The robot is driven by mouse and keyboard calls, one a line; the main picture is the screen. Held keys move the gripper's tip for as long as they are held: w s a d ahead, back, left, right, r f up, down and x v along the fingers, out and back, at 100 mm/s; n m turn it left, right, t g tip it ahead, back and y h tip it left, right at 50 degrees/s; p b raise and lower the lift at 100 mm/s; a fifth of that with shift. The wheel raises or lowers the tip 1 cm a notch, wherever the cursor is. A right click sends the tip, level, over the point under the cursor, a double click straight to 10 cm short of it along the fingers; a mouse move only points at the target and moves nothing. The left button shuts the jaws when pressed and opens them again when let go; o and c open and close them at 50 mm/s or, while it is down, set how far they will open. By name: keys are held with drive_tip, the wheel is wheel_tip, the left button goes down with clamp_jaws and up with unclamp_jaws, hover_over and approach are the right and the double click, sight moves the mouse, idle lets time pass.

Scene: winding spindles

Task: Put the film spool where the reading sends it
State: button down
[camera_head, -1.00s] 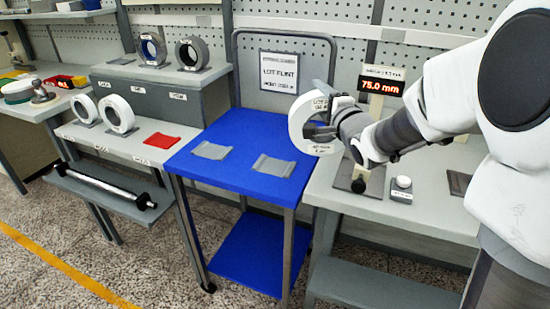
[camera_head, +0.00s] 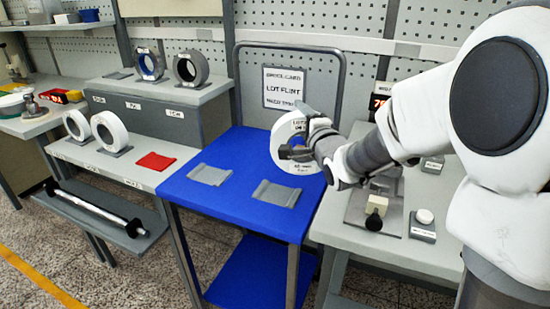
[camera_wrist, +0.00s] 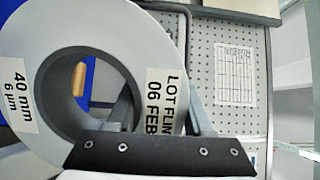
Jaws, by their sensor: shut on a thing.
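The film spool (camera_head: 277,152) is a white ring with a grey core, held upright above the back right of the blue cart top (camera_head: 235,150). In the wrist view the spool (camera_wrist: 22,65) bears labels reading "40 mm 6 um" and "LOT FLIN… 06 FEB", partly cut off. My gripper (camera_head: 293,153) is shut on its ring wall. A card (camera_head: 284,88) behind the cart reads "LOT FLINT". Two grey cradles (camera_head: 209,175) (camera_head: 274,193) on the cart are empty. The red-lit display (camera_head: 379,102) is mostly hidden by my arm; only a leading "7" shows.
On the left rack, two spools (camera_head: 149,64) (camera_head: 191,68) stand on the upper step. Two white spools (camera_head: 77,125) (camera_head: 110,132) and a red cradle (camera_head: 155,161) sit below. The right bench holds a gauge stand (camera_head: 375,212) and a white button (camera_head: 424,216).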

drive_tip(key=a+f+b, duration=0.3)
drive_tip(key=a+f, duration=0.3)
drive_tip(key=f, duration=0.1)
drive_tip(key=shift+f, duration=0.25)
drive_tip(key=shift+a+f, duration=0.15)
drive_tip(key=shift+f, duration=0.05)
drive_tip(key=shift+c, duration=1.5)
unclamp_jaws()
drive_tip(key=shift+s, duration=0.1)
